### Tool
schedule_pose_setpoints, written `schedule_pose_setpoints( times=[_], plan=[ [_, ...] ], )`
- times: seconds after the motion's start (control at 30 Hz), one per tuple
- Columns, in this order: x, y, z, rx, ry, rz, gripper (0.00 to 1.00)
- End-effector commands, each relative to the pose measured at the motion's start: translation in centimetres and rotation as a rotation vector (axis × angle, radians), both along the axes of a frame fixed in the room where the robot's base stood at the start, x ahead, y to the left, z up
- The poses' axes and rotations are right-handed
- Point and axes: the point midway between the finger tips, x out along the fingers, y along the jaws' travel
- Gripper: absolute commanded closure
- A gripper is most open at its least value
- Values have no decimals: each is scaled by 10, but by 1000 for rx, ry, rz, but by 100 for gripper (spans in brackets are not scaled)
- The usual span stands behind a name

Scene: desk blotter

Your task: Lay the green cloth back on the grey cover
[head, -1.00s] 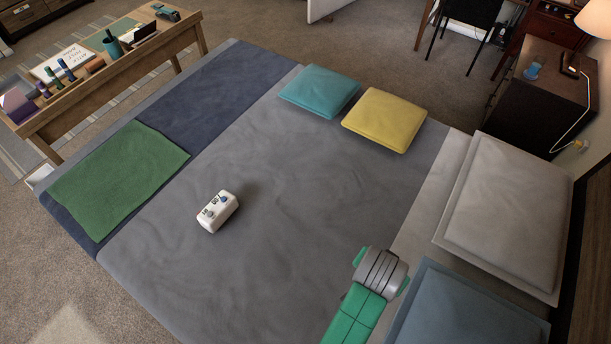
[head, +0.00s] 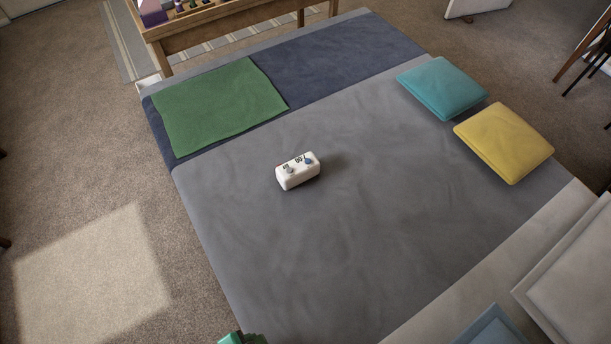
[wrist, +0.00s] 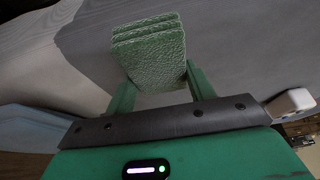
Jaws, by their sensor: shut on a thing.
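My gripper (wrist: 158,78) is shut on a folded green cloth (wrist: 150,52) in the wrist view. The cloth is a thick stack of several layers between the two green fingers. The grey cover (head: 390,210) spreads over the bed in the head view and also shows behind the cloth in the wrist view (wrist: 240,45). I cannot tell how high the cloth is above the surface. Another green cloth (head: 215,105) lies flat on the navy runner (head: 345,70) at the bed's foot.
A white box with knobs (head: 298,172) stands on the grey cover. A teal cushion (head: 442,88) and a yellow cushion (head: 504,142) lie at the far right. Pale pillows (head: 575,265) are at lower right. The cover is clear around the box.

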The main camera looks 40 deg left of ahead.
Motion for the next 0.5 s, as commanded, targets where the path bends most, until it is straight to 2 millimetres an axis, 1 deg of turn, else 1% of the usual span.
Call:
schedule_pose_setpoints(
  times=[0.1,0.17,0.27,0.3,0.5],
  plan=[
    [-3,0,0,0,-2,-2,71],
    [2,-1,-1,0,-3,-2,71],
    [26,-7,-3,0,-6,-3,71],
    [39,-10,-5,0,-7,-4,71],
    [100,-27,-11,0,-5,-3,71]
  ],
)
